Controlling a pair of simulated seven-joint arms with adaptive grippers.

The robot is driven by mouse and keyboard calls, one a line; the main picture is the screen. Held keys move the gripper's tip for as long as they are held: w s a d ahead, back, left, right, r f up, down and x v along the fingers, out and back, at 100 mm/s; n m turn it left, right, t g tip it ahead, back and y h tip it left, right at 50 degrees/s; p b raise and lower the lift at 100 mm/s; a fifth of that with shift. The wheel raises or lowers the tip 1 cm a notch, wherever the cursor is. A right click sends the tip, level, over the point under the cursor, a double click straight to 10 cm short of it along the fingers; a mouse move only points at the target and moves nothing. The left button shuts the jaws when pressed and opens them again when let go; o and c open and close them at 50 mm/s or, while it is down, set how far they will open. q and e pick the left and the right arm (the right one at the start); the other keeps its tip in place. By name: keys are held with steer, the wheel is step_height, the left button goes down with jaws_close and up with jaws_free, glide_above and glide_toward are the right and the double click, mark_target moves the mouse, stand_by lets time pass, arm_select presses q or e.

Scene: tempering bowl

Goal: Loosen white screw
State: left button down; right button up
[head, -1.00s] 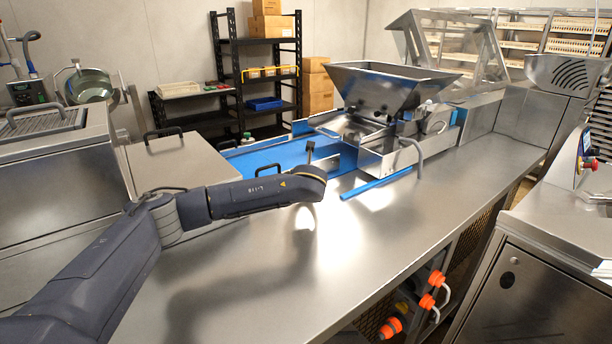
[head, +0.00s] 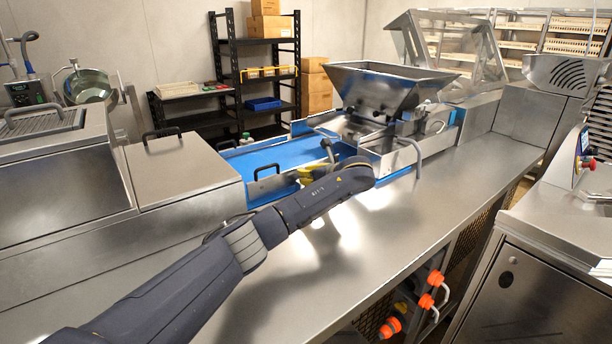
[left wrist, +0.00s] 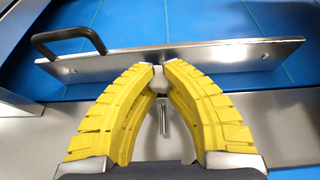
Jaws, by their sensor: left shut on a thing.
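In the left wrist view, the yellow fingers of my left gripper (left wrist: 161,72) are closed on the white screw (left wrist: 160,82). Only a small pale part of the screw shows between the fingertips. It sits at the front edge of a metal plate (left wrist: 220,55) with a black handle (left wrist: 72,38). A short metal pin (left wrist: 164,118) shows below it, between the fingers. In the head view, the left gripper (head: 312,172) is at the near side of the blue belt, partly hidden by my arm; the screw cannot be made out there. My right gripper is in neither view.
The blue belt (head: 262,157) runs to the machine with the steel hopper (head: 385,85), just right of and behind my left wrist. A lidded steel unit (head: 180,175) stands left. The steel counter (head: 400,225) in front is clear.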

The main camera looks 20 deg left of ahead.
arm_select(q)
steer(key=shift+w+r+n+g+y, duration=0.15)
steer(key=shift+r+n+g+y, duration=0.35)
steer(key=shift+r+n+g, duration=0.15)
steer(key=c, duration=1.1)
jaws_free()
steer(key=shift+f, duration=0.15)
steer(key=shift+c, duration=0.2)
steer(key=shift+f, duration=0.15)
steer(key=shift+s+d, duration=0.25)
steer(key=shift+d, duration=0.2)
steer(key=v, duration=1.1)
steer(key=shift+o, duration=0.2)
